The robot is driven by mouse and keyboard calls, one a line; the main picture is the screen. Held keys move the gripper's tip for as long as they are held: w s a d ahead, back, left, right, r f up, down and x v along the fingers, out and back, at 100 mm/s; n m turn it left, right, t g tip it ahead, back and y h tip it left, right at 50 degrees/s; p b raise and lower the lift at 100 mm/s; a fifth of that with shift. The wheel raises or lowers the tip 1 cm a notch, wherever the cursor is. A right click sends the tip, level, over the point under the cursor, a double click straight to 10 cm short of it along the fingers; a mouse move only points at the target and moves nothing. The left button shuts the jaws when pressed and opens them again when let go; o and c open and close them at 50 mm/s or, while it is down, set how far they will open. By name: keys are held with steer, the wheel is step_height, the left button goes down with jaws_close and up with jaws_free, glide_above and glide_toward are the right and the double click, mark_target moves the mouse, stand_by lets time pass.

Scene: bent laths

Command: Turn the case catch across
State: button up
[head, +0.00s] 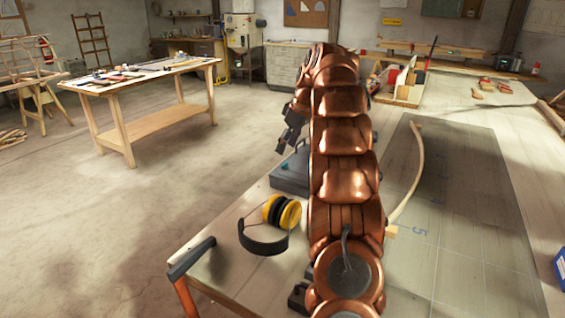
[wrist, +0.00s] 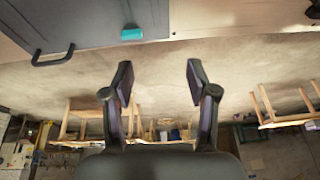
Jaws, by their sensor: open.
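The grey case (wrist: 95,18) fills the upper left of the wrist view, with a black handle (wrist: 52,57) on its near edge. The teal catch (wrist: 131,33) sits on that edge to the right of the handle. My gripper (wrist: 158,80) is open and empty, its two fingers apart, below the catch in the wrist view and not touching it. In the head view the case (head: 290,175) lies on the bench left of my arm, which hides part of it.
Yellow ear defenders (head: 282,212) lie on the bench in front of the case. A bent lath (head: 415,170) curves along the grey panel (head: 460,200) right of my arm. A clamp (head: 190,262) grips the bench's left corner.

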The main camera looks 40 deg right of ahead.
glide_toward(286, 164)
steer(key=shift+n, duration=0.3)
steer(key=shift+p+x, duration=0.3)
steer(key=shift+x, duration=3.8)
steer(key=shift+w, duration=0.1)
jaws_close()
